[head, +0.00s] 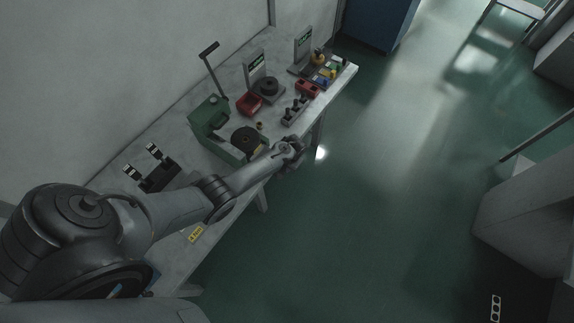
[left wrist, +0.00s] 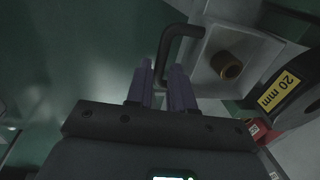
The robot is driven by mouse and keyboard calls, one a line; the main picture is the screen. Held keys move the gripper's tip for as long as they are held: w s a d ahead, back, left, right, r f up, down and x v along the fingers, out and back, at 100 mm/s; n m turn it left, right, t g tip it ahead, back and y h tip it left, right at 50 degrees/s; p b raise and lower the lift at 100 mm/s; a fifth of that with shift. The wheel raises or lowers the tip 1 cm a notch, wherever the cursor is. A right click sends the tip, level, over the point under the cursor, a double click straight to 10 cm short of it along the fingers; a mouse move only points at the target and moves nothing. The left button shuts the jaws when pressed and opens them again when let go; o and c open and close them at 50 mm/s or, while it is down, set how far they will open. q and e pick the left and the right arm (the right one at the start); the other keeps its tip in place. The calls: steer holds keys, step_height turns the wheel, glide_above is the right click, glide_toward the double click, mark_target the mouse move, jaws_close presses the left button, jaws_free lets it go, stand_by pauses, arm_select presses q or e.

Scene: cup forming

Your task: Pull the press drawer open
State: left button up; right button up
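The green press (head: 208,117) with its long lever stands on the workbench in the head view. In the left wrist view, the grey press drawer (left wrist: 252,48) stands out with its inside showing and a small brass ring-shaped piece (left wrist: 226,66) in it. The drawer's dark bent handle (left wrist: 170,45) runs down between my left gripper's fingertips. My left gripper (head: 293,149) is at the bench's front edge, and its purplish fingers (left wrist: 163,80) appear closed on the handle from both sides. In the head view my arm and gripper hide most of the drawer. My right gripper is not in view.
The workbench (head: 184,254) holds a black two-post stand (head: 158,177), a red bin (head: 249,103), a dark round part (head: 269,86) and a rack with dark pegs (head: 294,111). A "20 mm" label (left wrist: 279,91) shows beside the drawer. The green floor (head: 370,210) before the bench is clear.

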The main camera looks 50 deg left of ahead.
arm_select(q)
steer(key=shift+r, duration=0.1)
step_height(320, 180, up, 10)
steer(key=d+p, duration=0.1)
steer(key=p, duration=0.1)
steer(key=shift+w+d+r, duration=0.2)
steer(key=shift+d, duration=0.2)
stand_by(0.4)
steer(key=shift+s, duration=0.1)
